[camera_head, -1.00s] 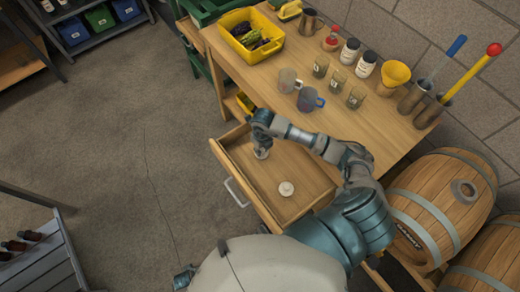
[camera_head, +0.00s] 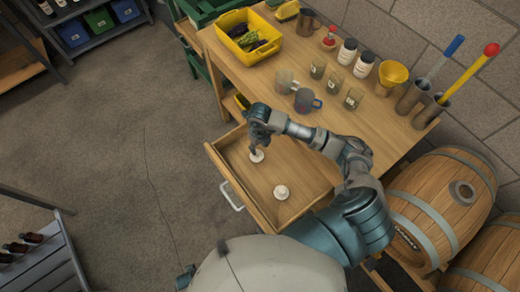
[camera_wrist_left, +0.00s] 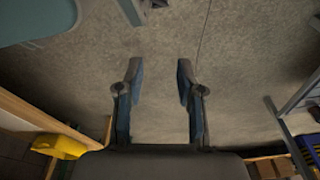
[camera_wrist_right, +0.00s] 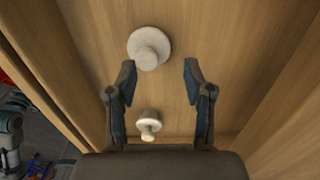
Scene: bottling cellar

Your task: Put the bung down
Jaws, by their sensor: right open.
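Two white bungs with round flanges rest on the floor of the open wooden drawer (camera_head: 240,170). One bung (camera_head: 257,156) is just below my right gripper (camera_head: 254,145); the other bung (camera_head: 281,192) lies closer to my body. In the right wrist view my right gripper (camera_wrist_right: 158,70) has its fingers apart with nothing pinched. There one bung (camera_wrist_right: 149,47) shows beyond the fingertips and one bung (camera_wrist_right: 149,124) shows between the fingers, near the palm. My left gripper (camera_wrist_left: 160,72) is open and empty over the bare floor.
The drawer belongs to a wooden bench (camera_head: 305,125) carrying mugs (camera_head: 305,100), glasses, bottles, a yellow funnel (camera_head: 392,76) and a yellow tub (camera_head: 247,35). Wooden barrels (camera_head: 445,195) stand at the right. The drawer has free room around the bungs. Open floor lies to the left.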

